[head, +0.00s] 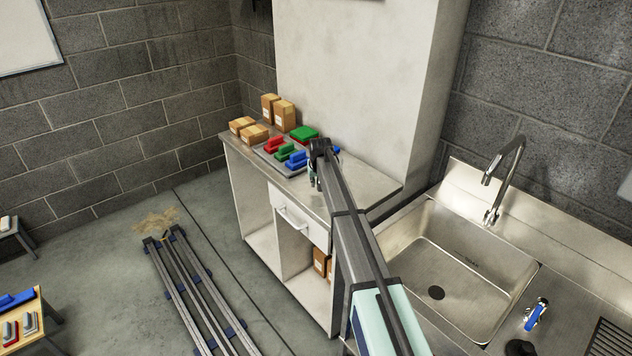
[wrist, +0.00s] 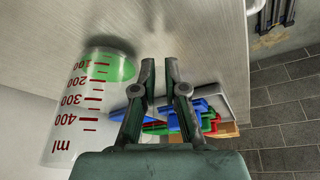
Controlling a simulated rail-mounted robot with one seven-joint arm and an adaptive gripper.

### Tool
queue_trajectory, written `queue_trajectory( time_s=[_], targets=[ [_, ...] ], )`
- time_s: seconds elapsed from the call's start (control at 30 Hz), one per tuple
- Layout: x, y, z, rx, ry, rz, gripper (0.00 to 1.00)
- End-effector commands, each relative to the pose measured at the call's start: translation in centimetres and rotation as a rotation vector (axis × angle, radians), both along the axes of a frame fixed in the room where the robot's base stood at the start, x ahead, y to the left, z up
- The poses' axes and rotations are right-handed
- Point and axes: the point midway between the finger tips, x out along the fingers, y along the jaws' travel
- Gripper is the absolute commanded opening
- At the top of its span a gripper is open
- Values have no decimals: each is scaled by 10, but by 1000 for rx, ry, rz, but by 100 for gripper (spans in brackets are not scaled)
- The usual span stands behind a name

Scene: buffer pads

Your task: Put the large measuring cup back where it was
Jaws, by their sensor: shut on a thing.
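The large measuring cup (wrist: 80,110) is clear, with red ml marks, and fills the left of the wrist view. In the head view my gripper (head: 313,183) is over the cabinet's steel top (head: 355,188), and the cup is mostly hidden by my arm.
A tray (head: 268,157) with red, green and blue pads lies left of my gripper. A green pad (head: 303,133) and several cardboard boxes (head: 284,113) stand behind it. A sink (head: 465,265) with a tall faucet (head: 503,170) is at right. The front-right cabinet top looks clear.

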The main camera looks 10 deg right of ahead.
Motion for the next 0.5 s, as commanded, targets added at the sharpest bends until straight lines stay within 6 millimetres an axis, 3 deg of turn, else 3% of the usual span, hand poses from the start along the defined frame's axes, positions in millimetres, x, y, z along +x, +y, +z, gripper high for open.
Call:
queue_trajectory(
  time_s=[0.43, 0.5],
  targets=[
    [0, 0, -9, 0, -1, 0, 0],
    [0, 0, -9, 0, -1, 0, 29]
  ],
)
